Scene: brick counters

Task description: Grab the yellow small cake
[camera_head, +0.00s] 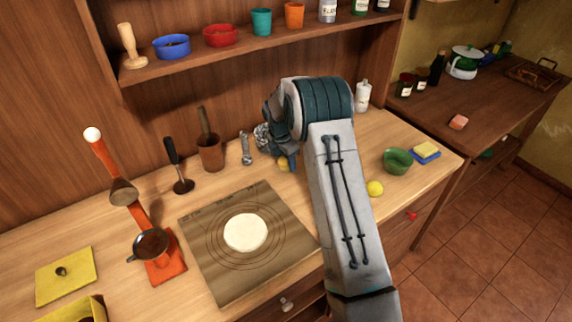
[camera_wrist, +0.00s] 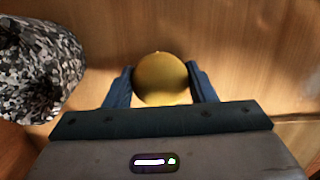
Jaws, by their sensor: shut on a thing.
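The yellow small cake (camera_wrist: 160,78) sits between the two blue fingers of my gripper (camera_wrist: 161,84) in the wrist view, and both fingers touch its sides. In the head view, a small part of the yellow cake (camera_head: 284,165) shows below my gripper (camera_head: 287,158), near the back of the counter. My arm and wrist hide much of that spot. I cannot tell whether the cake is lifted off the wood or still rests on it.
A speckled grey object (camera_wrist: 38,72) stands close to the left of my gripper. A silver shaker (camera_head: 246,148) and a wooden mortar (camera_head: 210,152) are farther left. A board with dough (camera_head: 245,232) lies in front. A yellow ball (camera_head: 375,188) and green bowl (camera_head: 398,161) are right of my arm.

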